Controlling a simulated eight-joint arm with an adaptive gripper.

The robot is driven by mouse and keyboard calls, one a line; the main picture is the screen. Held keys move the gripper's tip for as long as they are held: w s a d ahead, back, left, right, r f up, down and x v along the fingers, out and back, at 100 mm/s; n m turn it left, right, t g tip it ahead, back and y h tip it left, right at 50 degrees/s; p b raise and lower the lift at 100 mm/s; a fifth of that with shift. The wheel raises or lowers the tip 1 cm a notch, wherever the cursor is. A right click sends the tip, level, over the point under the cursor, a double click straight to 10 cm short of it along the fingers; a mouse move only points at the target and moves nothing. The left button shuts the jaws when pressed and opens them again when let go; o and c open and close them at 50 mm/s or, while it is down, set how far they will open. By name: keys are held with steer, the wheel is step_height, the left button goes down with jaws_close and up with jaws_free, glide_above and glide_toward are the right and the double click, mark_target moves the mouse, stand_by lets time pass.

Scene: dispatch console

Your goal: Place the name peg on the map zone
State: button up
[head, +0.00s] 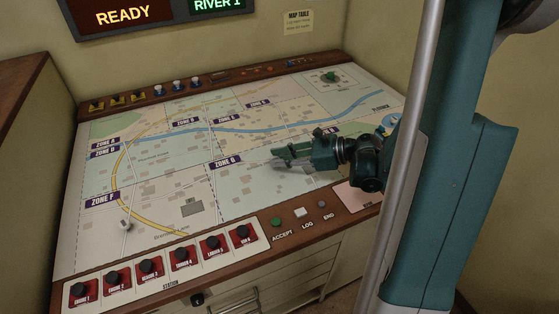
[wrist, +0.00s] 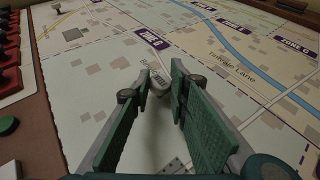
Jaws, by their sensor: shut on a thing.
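My gripper (head: 281,157) is low over the map table, just right of the ZONE G label. In the wrist view its green fingers (wrist: 160,78) are shut on a small pale, rounded thing, seemingly the name peg (wrist: 159,84). Its lower part and any name on it are hidden or blurred. I cannot tell whether it touches the map. The map (head: 165,180) is a pale printed sheet with purple zone labels, a blue river and a yellow road. ZONE G (head: 226,162) is near its middle, and ZONE F (head: 103,199) is at the left.
Several red plates with black knobs (head: 211,243) line the front STATION strip. A green button (head: 276,222) marked ACCEPT, with LOG and END, sits right of them. A small pale piece (head: 125,224) stands on the left map. A green knob (head: 330,77) is at the back right.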

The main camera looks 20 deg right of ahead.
steer(key=shift+f, duration=0.15)
steer(key=o, duration=0.7)
steer(key=shift+r, duration=0.2)
steer(key=shift+p+v, duration=1.45)
steer(key=shift+v, duration=4.55)
